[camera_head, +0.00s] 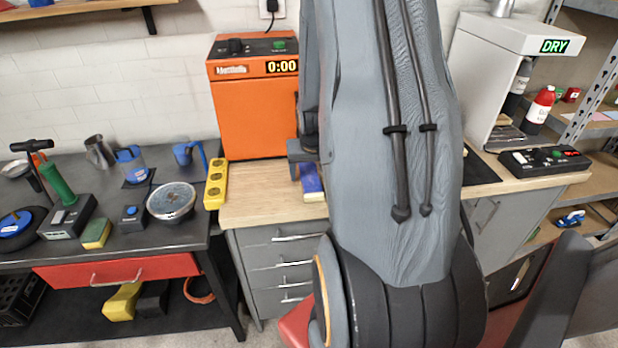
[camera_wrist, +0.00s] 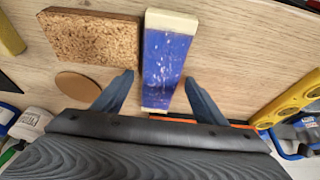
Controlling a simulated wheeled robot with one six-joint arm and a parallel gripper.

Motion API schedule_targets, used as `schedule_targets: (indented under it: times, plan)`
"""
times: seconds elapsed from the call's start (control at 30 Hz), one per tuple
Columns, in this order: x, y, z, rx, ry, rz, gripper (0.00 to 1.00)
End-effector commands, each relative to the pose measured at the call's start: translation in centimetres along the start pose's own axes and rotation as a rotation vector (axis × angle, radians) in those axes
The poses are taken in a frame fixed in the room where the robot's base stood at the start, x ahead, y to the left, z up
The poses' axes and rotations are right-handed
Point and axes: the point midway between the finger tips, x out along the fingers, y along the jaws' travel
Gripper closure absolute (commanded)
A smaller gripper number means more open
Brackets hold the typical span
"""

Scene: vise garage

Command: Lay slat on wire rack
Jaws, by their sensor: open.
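A blue block with pale, cream-coloured ends (camera_wrist: 168,55), which looks like the slat, lies on the light wooden worktop. It also shows in the head view (camera_head: 312,184), partly hidden by my arm. My gripper (camera_wrist: 159,80) is open, with one finger on each side of the blue block. A gap shows beside each finger, wider on the right. In the head view my gripper is mostly hidden behind my arm. I cannot make out a wire rack clearly; the opening under the white DRY unit (camera_head: 537,32) is partly blocked by my arm.
A cork block (camera_wrist: 92,38) and a round cork disc (camera_wrist: 78,86) lie just left of the blue block. A yellow power strip (camera_head: 215,184) lies at the worktop's left edge. An orange oven (camera_head: 250,110) stands behind.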

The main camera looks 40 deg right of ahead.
Motion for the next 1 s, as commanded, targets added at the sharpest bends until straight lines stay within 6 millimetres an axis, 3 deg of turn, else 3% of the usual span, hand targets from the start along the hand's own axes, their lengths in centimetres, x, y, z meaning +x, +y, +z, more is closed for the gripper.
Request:
schedule_targets:
  times: [0.07,0.3,0.4,0.67,1.0]
  plan:
    - [0.0,0.0,0.0,0.0,0.0,0.0,0.34]
    - [0.0,0.0,0.0,-0.001,0.0,0.0,0.75]
    - [0.0,0.0,0.0,-0.001,0.001,0.0,0.87]
    - [-0.3,-0.1,-0.1,-0.001,0.001,0.0,0.87]
    - [-3.2,-0.4,-1.0,-0.007,0.002,-0.002,0.87]
